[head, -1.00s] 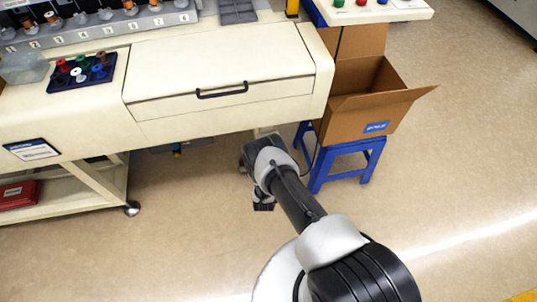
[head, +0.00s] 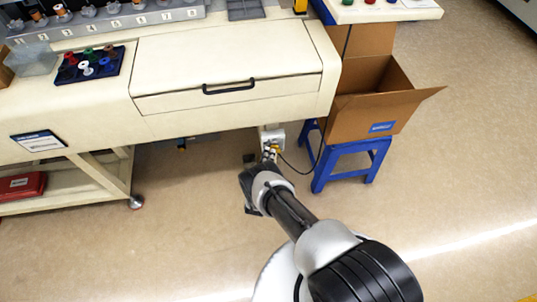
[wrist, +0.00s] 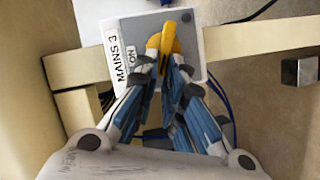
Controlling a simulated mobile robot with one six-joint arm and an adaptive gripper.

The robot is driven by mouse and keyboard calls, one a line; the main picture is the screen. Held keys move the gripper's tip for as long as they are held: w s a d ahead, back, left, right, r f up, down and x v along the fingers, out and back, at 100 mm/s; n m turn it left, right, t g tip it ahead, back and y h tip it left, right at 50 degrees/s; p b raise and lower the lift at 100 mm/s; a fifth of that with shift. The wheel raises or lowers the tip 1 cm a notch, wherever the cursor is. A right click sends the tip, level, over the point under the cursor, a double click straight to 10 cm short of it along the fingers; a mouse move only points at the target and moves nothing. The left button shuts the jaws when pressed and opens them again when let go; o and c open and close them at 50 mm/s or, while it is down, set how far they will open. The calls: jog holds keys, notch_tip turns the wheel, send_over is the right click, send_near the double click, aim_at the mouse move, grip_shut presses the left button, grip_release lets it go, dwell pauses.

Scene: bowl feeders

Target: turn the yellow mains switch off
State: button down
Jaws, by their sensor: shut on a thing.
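The yellow mains switch (wrist: 172,38) is a yellow handle on a pale grey box (wrist: 190,17) in the wrist view. A label (wrist: 117,52) on the box reads "MAINS 3", with "ON" beside the handle. My gripper (wrist: 168,62) has its blue-grey fingers on both sides of the handle and is shut on it. The fingers hide part of the handle and the box. In the head view the box (head: 273,136) is on the leg under the bench, and the small yellow handle (head: 272,148) shows just beyond my gripper (head: 268,155).
The bench drawer (head: 225,90) with its dark handle overhangs the switch. A blue stool (head: 350,160) bearing an open cardboard box (head: 365,115) stands just right, with a dark cable (head: 296,168) near it. Open floor (head: 150,245) lies in front.

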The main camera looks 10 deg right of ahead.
dwell(0.3)
jog(key=c, duration=1.7)
grip_release()
jog(key=v, duration=1.2)
jog(key=shift+o, duration=0.2)
